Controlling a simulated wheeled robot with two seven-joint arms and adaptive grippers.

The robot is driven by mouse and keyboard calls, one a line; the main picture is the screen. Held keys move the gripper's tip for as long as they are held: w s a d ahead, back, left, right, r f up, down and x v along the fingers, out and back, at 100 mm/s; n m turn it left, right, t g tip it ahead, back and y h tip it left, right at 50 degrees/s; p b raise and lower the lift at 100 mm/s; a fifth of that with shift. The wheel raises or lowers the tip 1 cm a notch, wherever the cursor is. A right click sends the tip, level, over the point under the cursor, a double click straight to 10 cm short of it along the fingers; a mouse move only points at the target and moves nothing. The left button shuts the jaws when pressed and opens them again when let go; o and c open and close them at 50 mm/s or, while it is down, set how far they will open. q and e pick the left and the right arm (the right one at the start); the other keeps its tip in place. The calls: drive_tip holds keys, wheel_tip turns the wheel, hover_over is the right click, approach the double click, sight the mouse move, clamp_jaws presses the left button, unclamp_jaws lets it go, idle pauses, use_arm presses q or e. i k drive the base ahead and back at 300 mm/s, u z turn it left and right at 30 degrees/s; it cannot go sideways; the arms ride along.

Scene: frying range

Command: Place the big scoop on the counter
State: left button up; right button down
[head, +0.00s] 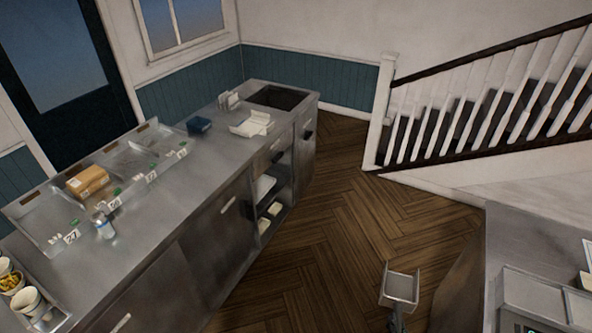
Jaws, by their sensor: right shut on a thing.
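The big scoop (401,286) is a pale grey metal tray shape with raised sides, at the bottom right of the middle in the head view. My right gripper (396,318) is at the bottom edge, mostly cut off, shut on the scoop's lower end. The scoop is held up over the wooden floor, apart from both counters. A long steel counter (190,187) runs from lower left to the back. Another steel counter (520,235) is at the right, close to the scoop. My left gripper is out of view.
The left counter bears trays with numbered tags, a brown box (88,182), a small bottle (103,226), cups (28,299), a dark blue box (199,125) and a white open carton (252,124). Its near strip is bare. Wooden floor (335,210) lies between the counters. A white-railed staircase (480,115) stands behind.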

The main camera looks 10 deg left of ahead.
sight(192, 191)
drive_tip(key=u, duration=0.7)
drive_tip(key=i, duration=0.85)
drive_tip(key=u, duration=0.85)
